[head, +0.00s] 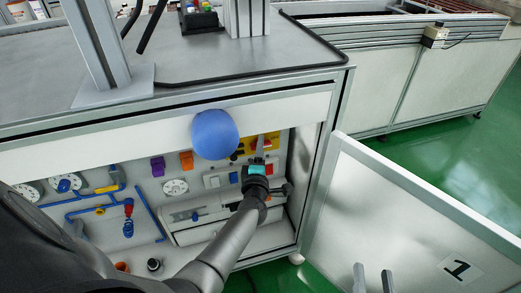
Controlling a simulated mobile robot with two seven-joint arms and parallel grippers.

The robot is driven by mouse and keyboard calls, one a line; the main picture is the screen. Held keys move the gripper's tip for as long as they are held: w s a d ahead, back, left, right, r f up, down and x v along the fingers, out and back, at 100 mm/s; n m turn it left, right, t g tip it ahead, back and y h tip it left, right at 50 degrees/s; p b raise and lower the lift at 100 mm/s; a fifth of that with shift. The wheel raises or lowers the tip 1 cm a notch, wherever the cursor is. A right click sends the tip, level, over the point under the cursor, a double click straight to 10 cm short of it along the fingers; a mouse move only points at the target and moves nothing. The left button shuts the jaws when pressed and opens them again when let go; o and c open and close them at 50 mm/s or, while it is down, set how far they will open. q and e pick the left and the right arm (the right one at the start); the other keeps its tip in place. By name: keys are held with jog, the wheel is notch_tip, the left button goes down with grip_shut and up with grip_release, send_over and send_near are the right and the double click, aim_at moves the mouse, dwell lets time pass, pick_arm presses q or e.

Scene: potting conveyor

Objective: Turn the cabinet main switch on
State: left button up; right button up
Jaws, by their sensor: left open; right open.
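The cabinet (150,105) stands open in front of me, its inner panel showing. Yellow parts with a red piece, perhaps the main switch (270,141), sit at the panel's upper right. Its position, on or off, is too small to tell. My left gripper (257,165) is open in front of the panel's right part, just below the yellow parts. It hides some of the panel, and I cannot tell whether it touches anything. My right gripper (374,278) is open and empty at the bottom edge, in front of the door and well away from the panel.
The cabinet door (400,215), marked 1, is swung open to the right. A blue rounded thing (214,135) covers part of the panel's top. Blue pipes (85,200) and gauges fill the left. A conveyor frame (430,85) stands behind; green floor (430,150) is clear.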

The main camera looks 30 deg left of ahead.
pick_arm(q)
grip_shut()
dwell(0.4)
